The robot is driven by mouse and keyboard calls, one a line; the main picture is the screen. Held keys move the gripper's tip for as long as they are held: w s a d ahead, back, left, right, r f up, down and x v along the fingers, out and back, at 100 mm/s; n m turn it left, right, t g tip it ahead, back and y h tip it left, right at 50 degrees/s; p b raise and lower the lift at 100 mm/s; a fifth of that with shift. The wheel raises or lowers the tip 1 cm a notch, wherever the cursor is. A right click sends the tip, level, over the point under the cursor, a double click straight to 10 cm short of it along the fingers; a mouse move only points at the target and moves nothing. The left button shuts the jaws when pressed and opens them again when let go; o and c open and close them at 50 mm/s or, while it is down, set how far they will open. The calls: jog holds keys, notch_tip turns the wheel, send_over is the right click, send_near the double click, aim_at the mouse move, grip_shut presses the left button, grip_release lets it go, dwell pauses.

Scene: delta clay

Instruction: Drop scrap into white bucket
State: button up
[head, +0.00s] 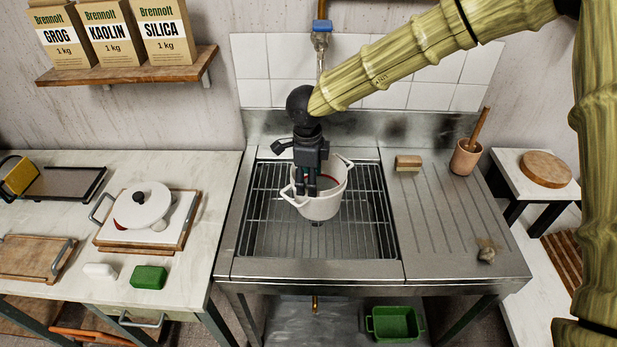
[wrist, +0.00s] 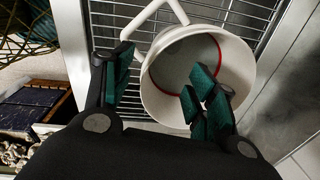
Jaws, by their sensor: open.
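The white bucket (head: 322,204) with side handles stands on the wire rack of the sink. In the wrist view the bucket (wrist: 155,98) lies under my fingers, with a red line around its grey inside. My gripper (head: 308,188) points down over the bucket's mouth, its fingertips at or near rim height. The green-padded fingers (wrist: 160,75) are apart, with nothing seen held between them. A small grey-brown lump (head: 487,254), which looks like the scrap, lies on the drainboard's front right. The gripper hides part of the bucket's inside.
A wood-backed brush (head: 408,163) and a terracotta pot (head: 465,158) stand at the back of the drainboard. A table with a white lidded pot (head: 142,207) and a green block (head: 149,278) is at left. The drainboard's middle is clear.

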jog(key=shift+r, duration=0.15)
notch_tip(320, 180, up, 12)
jog(key=b, duration=0.2)
jog(key=shift+s, duration=0.4)
jog(key=shift+a, duration=0.1)
